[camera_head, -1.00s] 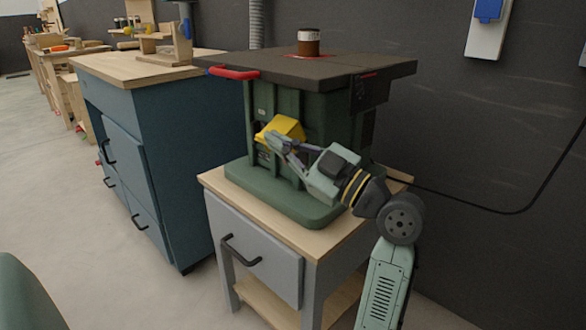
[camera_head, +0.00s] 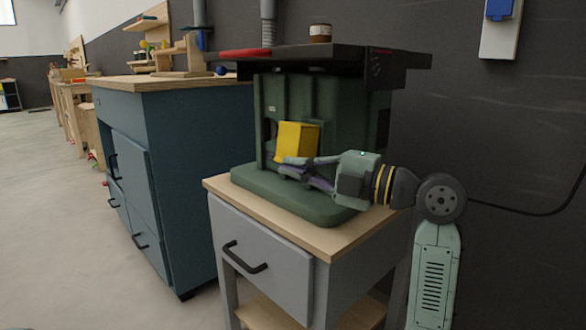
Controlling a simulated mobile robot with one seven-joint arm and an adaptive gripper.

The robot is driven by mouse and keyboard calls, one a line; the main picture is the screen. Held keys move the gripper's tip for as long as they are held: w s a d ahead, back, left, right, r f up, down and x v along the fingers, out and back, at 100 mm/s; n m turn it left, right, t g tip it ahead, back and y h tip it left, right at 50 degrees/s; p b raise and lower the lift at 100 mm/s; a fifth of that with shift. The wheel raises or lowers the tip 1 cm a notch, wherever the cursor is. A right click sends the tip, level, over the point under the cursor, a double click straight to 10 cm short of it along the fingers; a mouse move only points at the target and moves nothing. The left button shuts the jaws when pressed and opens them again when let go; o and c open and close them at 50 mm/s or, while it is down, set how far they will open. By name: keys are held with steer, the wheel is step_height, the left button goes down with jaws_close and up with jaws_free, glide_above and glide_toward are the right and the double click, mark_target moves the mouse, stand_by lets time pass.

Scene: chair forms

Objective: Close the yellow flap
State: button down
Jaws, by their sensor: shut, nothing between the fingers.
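The yellow flap (camera_head: 297,141) is on the front of the green machine body (camera_head: 350,112), under its dark table top. It stands out from the body as a yellow box-like shape, so it looks at least partly open. My gripper (camera_head: 284,164) is shut and empty, with its fingertips at the lower edge of the flap. I cannot tell whether they touch it. The fingers hide part of the machine just below the flap.
The machine stands on a wooden-topped grey cabinet (camera_head: 262,235) with a black drawer handle. The dark table top (camera_head: 345,62) overhangs above my gripper. A blue workbench (camera_head: 170,160) is close on the left. Open floor (camera_head: 60,230) lies further left.

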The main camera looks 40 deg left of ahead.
steer(key=shift+w+f+n+b, duration=0.3)
steer(key=shift+w+f+n, duration=0.2)
steer(key=shift+n, duration=0.3)
steer(key=shift+f+h, duration=0.1)
steer(key=shift+h, duration=0.2)
steer(key=v, duration=1.2)
steer(key=shift+d, duration=0.15)
